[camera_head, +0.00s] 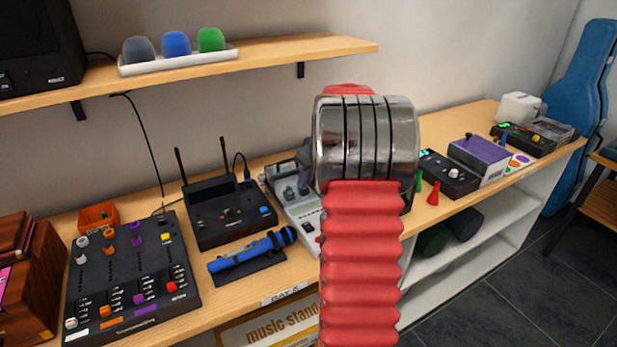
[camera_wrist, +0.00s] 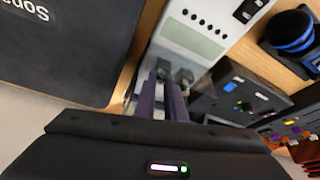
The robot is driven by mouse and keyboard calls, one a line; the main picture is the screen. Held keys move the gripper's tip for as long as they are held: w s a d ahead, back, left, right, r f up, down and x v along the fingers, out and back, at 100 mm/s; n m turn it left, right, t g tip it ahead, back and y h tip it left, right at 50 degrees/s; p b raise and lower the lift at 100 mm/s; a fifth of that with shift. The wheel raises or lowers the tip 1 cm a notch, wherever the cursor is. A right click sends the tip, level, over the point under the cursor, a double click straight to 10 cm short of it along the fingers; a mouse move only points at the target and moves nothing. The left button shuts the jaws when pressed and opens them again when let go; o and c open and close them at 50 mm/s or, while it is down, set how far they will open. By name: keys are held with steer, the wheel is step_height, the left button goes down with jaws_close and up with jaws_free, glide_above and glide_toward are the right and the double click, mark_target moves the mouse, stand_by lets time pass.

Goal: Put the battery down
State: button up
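My gripper (camera_wrist: 164,92) shows in the wrist view as two narrow purple-grey fingers close together, pointing at a pale charger-like device. Whether something thin sits between them is too small to tell. I cannot clearly make out the battery; small grey pieces (camera_wrist: 184,78) stand at the fingertips, on or beside the device. The pale device (camera_wrist: 196,38) has a grey display and a row of dark buttons. In the head view this device (camera_head: 301,214) stands on the bench, partly hidden behind my red and chrome arm, which also covers most of the gripper.
A black receiver with antennas (camera_head: 229,214) and a blue microphone (camera_head: 250,252) lie left of the device. A mixer (camera_head: 130,270) is farther left. Red and green cones (camera_head: 433,193) and a purple box (camera_head: 479,158) stand to the right. A shelf (camera_head: 320,50) overhangs the bench.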

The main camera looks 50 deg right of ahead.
steer(key=o, duration=0.4)
steer(key=shift+o, duration=0.2)
steer(key=shift+r, duration=0.1)
steer(key=v, duration=1.2)
stand_by(0.4)
